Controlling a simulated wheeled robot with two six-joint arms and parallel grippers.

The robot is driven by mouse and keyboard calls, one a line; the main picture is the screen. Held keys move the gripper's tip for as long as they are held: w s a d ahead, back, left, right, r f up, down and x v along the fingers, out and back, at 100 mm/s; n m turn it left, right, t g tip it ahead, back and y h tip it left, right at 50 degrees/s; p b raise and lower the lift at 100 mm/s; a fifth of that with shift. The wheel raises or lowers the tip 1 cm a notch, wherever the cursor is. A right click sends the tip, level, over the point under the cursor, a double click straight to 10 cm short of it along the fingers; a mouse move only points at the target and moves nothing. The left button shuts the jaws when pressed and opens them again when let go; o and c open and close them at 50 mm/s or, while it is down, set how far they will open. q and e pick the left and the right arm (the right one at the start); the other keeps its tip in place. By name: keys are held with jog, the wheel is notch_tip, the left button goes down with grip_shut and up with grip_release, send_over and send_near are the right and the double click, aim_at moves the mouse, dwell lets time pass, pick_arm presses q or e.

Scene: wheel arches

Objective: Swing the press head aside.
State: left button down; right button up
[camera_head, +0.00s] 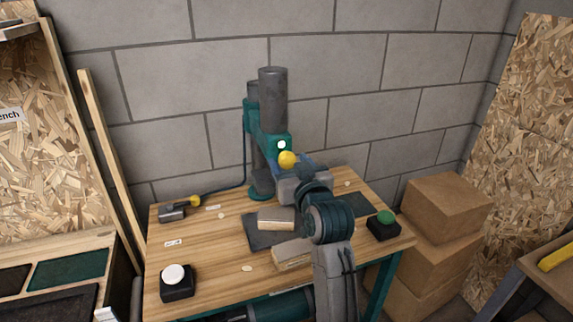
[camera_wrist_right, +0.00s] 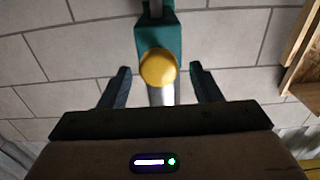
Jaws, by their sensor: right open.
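The press (camera_head: 273,95) stands at the back of the wooden bench, with a dark grey cylinder on a teal head (camera_head: 268,142) beside a grey column. A yellow ball knob (camera_head: 287,159) sits on the front of the head. In the right wrist view the yellow knob (camera_wrist_right: 158,68) shows on the teal head (camera_wrist_right: 158,38). My right gripper (camera_head: 299,168) is close in front of the knob. Its open fingers (camera_wrist_right: 161,88) lie on either side of the knob with gaps, and I see nothing gripped. My left gripper is out of view.
The bench (camera_head: 220,236) carries wooden-topped blocks (camera_head: 276,218) on a dark plate, a black box with a white button (camera_head: 173,275), one with a green button (camera_head: 384,219), and a grey tool (camera_head: 172,212). Cardboard boxes (camera_head: 445,208) are stacked at right. A block wall stands behind.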

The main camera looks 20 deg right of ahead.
jog(key=shift+w+b, duration=0.3)
jog(key=shift+w, duration=1.05)
jog(key=shift+c, duration=0.7)
grip_shut()
jog(key=shift+d, duration=0.15)
